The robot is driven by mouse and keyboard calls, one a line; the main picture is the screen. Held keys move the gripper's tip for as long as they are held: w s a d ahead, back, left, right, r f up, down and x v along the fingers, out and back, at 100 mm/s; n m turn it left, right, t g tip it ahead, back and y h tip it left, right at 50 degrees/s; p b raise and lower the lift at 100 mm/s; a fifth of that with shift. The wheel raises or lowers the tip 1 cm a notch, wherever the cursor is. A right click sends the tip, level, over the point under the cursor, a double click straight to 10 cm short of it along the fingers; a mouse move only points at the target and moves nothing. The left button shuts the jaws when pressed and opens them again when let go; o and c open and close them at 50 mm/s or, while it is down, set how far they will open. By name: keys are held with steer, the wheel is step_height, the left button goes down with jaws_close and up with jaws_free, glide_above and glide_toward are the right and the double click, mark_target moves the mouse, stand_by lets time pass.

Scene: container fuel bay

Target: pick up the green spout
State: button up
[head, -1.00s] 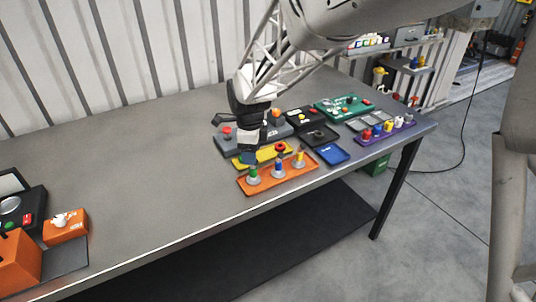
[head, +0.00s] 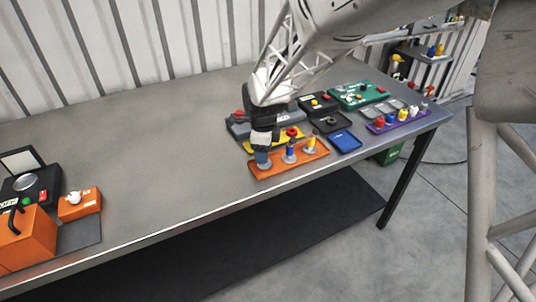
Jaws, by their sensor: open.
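An orange tray (head: 290,166) lies near the table's front edge and holds several spouts on round grey bases. A blue spout (head: 290,149) and a yellow spout (head: 311,143) stand upright on it. The green spout at the tray's left end is hidden behind my gripper; only a grey base (head: 264,166) shows below the fingers. My gripper (head: 262,157) is open and points down right over that spot. I cannot tell whether the fingers are around the spout or just above it.
A blue tray (head: 345,141), a yellow tray (head: 289,144) and a purple rack (head: 397,119) of small bottles sit close by. A green tray (head: 357,95) is farther back. Orange boxes (head: 22,240) stand at the far left. The table's middle left is bare.

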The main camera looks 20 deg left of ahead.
steer(key=shift+f, duration=0.3)
stand_by(0.4)
jaws_close()
